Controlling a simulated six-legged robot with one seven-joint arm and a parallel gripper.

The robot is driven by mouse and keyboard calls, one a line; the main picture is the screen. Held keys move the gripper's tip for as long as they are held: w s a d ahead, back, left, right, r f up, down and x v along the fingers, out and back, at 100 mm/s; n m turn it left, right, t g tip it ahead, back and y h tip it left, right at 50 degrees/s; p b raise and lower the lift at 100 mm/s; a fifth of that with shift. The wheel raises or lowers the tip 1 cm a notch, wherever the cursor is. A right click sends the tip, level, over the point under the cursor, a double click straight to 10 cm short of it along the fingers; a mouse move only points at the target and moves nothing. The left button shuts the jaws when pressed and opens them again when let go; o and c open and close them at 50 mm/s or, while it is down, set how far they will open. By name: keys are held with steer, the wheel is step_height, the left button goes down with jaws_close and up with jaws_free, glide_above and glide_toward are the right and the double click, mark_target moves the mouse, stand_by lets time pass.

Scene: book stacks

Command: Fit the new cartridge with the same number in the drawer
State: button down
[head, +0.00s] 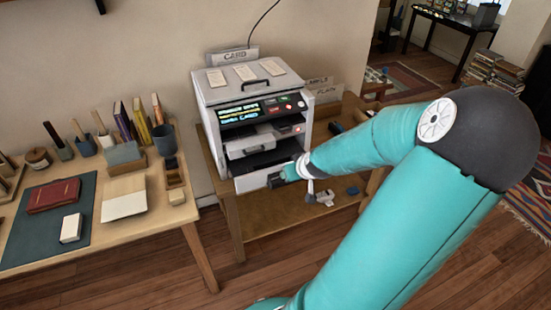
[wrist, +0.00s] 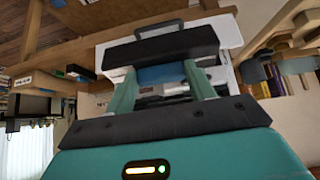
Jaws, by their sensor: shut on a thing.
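The white-grey machine (head: 210,100) with a lit front panel stands on a wooden stand. Its lowest front, a pale drawer panel (head: 250,183), shows below a dark opening (head: 262,160). My gripper (head: 276,179) is at the right part of that panel in the head view. In the wrist view my gripper (wrist: 160,82) is shut on a blue piece (wrist: 162,75) between its teal fingers. I cannot tell whether this piece is a cartridge, and no number is readable. A blue round item (head: 352,190) and a grey-white item (head: 324,198) lie on the lower shelf.
A dark item (head: 335,128) lies on the stand right of the machine. A desk (head: 165,225) at left holds a red book (head: 53,195), a white block (head: 71,228), an open box and several upright books. The floor in front is clear.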

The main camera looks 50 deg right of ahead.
steer(key=w+d, duration=0.2)
steer(key=w, duration=0.1)
steer(key=w+d, duration=0.2)
steer(key=w, duration=0.2)
steer(key=w+d, duration=0.2)
steer(key=w, duration=0.1)
steer(key=shift+w, duration=0.25)
steer(key=w+f+g, duration=0.1)
steer(key=f, duration=0.1)
steer(key=d+f+g+y, duration=0.1)
steer(key=f, duration=0.2)
steer(key=w+f+g+y, duration=0.1)
steer(key=f, duration=0.2)
steer(key=shift+w+d+f, duration=0.15)
steer(key=shift+w+d, duration=0.2)
steer(key=shift+d, duration=0.05)
steer(key=shift+w+d+f, duration=0.1)
steer(key=shift+w+f, duration=0.05)
steer(key=shift+f, duration=0.15)
steer(key=c, duration=0.8)
jaws_free()
steer(key=shift+r, duration=0.1)
steer(key=shift+c, duration=0.2)
steer(key=o, duration=0.3)
steer(key=shift+r, duration=0.15)
